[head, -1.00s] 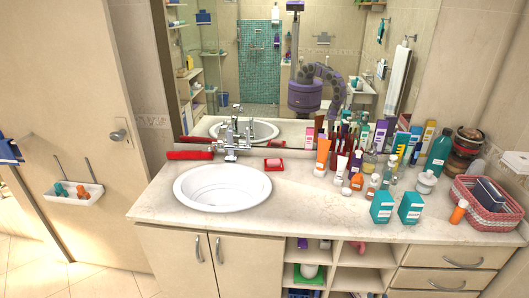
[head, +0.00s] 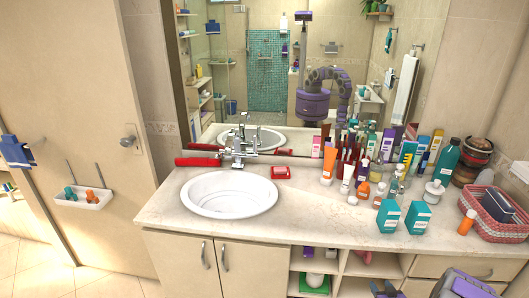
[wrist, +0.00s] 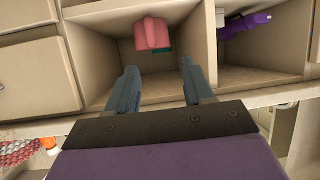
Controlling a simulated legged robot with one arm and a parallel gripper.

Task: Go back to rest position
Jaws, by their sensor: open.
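My gripper (wrist: 158,78) is open in the wrist view, its two dark fingers apart with nothing between them. It faces an open cubby of the vanity, and the view looks upside down. A pink object (wrist: 153,36) lies in that cubby beyond the fingertips; I cannot tell the exact gap. In the head view my gripper (head: 386,289) shows at the bottom right edge, low in front of the cabinet, with much of my arm cut off. My arm also shows as a reflection in the mirror.
The vanity counter (head: 310,215) holds a sink (head: 229,194), a red soap dish (head: 281,172), several bottles and a pink basket (head: 490,222). Two teal boxes (head: 388,217) stand near its front edge. A purple object (wrist: 245,22) lies in the neighbouring cubby. Drawers are beside the cubbies.

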